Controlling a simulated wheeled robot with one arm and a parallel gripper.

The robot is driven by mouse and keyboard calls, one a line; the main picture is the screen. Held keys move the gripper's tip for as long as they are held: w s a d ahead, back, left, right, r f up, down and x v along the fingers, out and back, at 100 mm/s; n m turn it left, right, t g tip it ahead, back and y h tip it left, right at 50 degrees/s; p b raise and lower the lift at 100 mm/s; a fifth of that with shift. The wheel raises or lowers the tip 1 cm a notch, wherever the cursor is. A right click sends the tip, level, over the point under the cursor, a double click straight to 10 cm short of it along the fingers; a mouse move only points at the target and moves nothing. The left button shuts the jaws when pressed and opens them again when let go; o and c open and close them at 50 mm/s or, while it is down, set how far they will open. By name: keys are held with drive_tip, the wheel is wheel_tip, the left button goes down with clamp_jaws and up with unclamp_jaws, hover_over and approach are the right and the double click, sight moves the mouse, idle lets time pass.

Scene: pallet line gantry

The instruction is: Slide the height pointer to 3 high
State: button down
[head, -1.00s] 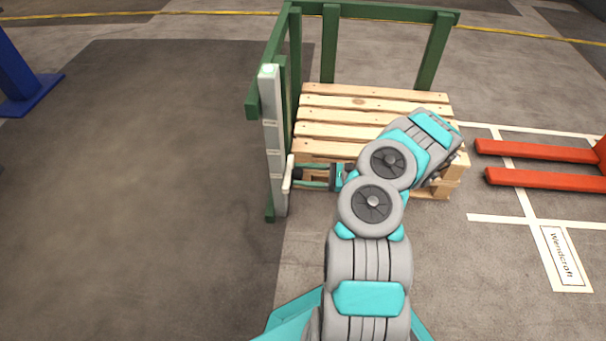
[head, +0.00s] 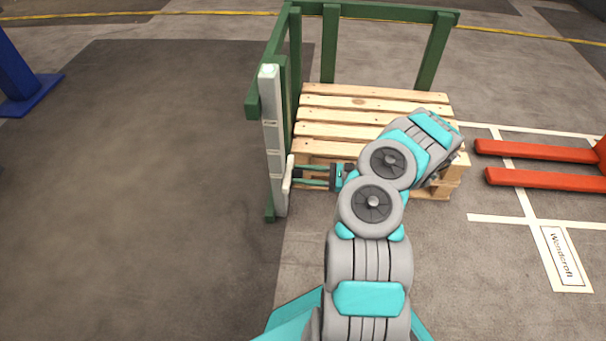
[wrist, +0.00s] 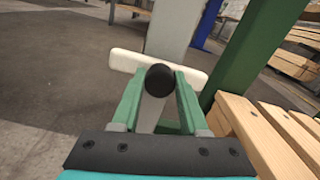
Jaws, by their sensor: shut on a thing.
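The height pointer is a pale bar (head: 289,174) on the front face of the light grey upright scale (head: 272,130), low on it. In the wrist view the pale bar (wrist: 187,72) lies across the scale post (wrist: 170,28), and a dark round knob (wrist: 160,80) sticks out towards me. My gripper (head: 300,176) reaches in from the right, and in the wrist view its green fingers (wrist: 160,100) stand on either side of the knob, shut on it.
A green frame (head: 375,12) stands around a wooden pallet (head: 375,115) behind my arm. Red forks (head: 540,150) lie at the right, near white floor lines. A blue post (head: 18,75) stands at the far left. The floor left of the scale is clear.

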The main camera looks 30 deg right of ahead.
idle(0.5)
wheel_tip(320, 180, up, 10)
drive_tip(key=p, duration=0.4)
drive_tip(key=shift+r+p, duration=0.25)
drive_tip(key=shift+p, duration=0.15)
drive_tip(key=shift+f, duration=0.1)
drive_tip(key=shift+c, duration=2.1)
unclamp_jaws()
drive_tip(key=v, duration=0.7)
drive_tip(key=shift+s+d, duration=0.25)
drive_tip(key=shift+d, duration=0.05)
